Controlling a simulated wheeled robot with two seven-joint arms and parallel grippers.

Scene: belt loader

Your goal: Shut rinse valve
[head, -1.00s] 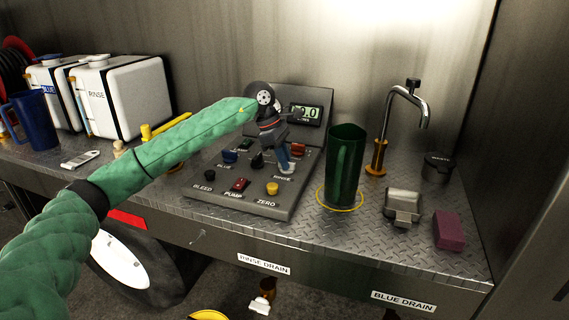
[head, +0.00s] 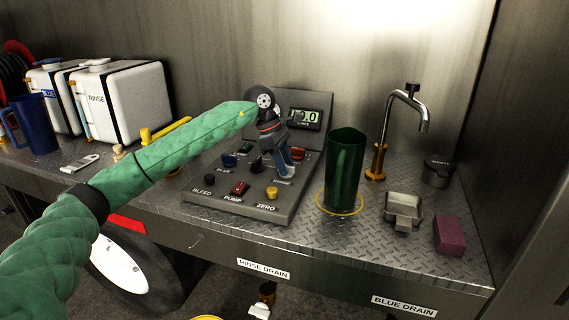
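The dark sloped control panel (head: 222,194) stands on the metal counter. The small label that appears to read RINSE (head: 282,182) is on its right part. My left gripper (head: 288,172) points down over the panel just above that label, its blue-grey fingertips at or close to the surface. The fingers hide whatever control sits there, so I cannot tell whether they touch or hold the rinse valve. I cannot tell whether they are open or shut. My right gripper is not in view.
Around the fingers are a black knob (head: 256,165), a red control (head: 240,188) and a yellow button (head: 272,193). A display (head: 305,118) stands behind. A green jug (head: 344,175) stands close on the right, with a tap (head: 424,112) beyond. White RINSE tank (head: 135,100) is left.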

